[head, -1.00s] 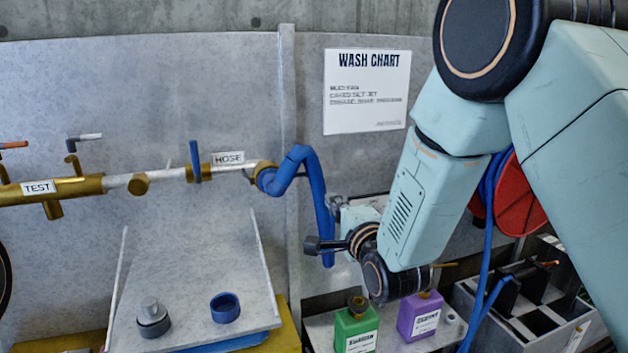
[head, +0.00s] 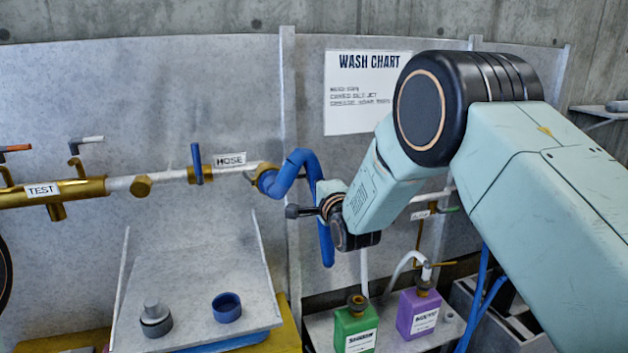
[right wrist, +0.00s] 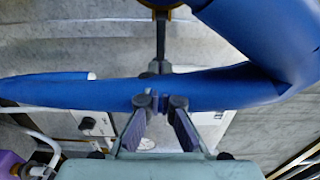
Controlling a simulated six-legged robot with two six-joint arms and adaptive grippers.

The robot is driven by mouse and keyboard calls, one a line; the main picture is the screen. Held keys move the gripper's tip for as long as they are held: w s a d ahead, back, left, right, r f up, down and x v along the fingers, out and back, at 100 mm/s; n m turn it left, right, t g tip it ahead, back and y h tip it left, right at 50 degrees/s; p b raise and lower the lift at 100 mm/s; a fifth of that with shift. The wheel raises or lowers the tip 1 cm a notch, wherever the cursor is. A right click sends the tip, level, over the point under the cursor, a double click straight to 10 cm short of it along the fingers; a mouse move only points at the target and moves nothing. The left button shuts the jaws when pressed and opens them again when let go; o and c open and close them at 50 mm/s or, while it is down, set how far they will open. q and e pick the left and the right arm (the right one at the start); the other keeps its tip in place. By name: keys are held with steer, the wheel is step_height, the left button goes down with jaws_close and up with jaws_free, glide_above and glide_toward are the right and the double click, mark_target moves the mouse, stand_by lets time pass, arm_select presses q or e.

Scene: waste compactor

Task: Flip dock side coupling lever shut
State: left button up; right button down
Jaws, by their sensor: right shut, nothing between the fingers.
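The brass hose coupling (head: 266,179) sits at the right end of the pipe under the HOSE label, with the blue hose (head: 298,165) bending down from it. A thin grey lever (head: 249,178) shows small at the coupling. In the right wrist view a dark bar (right wrist: 160,38) comes down from a brass part (right wrist: 162,4) above the hose; it looks like a lever. My right gripper (right wrist: 160,103) is shut and empty, its fingertips in front of the blue hose in that view and below the bar. In the head view its fingertips are not clear. My left gripper is not in view.
A green bottle (head: 355,325) and a purple bottle (head: 418,312) stand on a shelf below my right arm. A sloped grey tray (head: 200,270) holds a blue ring (head: 226,307) and a grey fitting (head: 155,318). A blue-handled valve (head: 196,163) stands left of the coupling.

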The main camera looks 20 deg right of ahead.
steer(key=shift+w+f, duration=0.1)
steer(key=shift+w, duration=0.25)
steer(key=shift+s, duration=0.15)
steer(key=shift+w+d+n+y, duration=0.1)
steer(key=shift+w+n+y, duration=0.2)
steer(key=shift+y, duration=0.2)
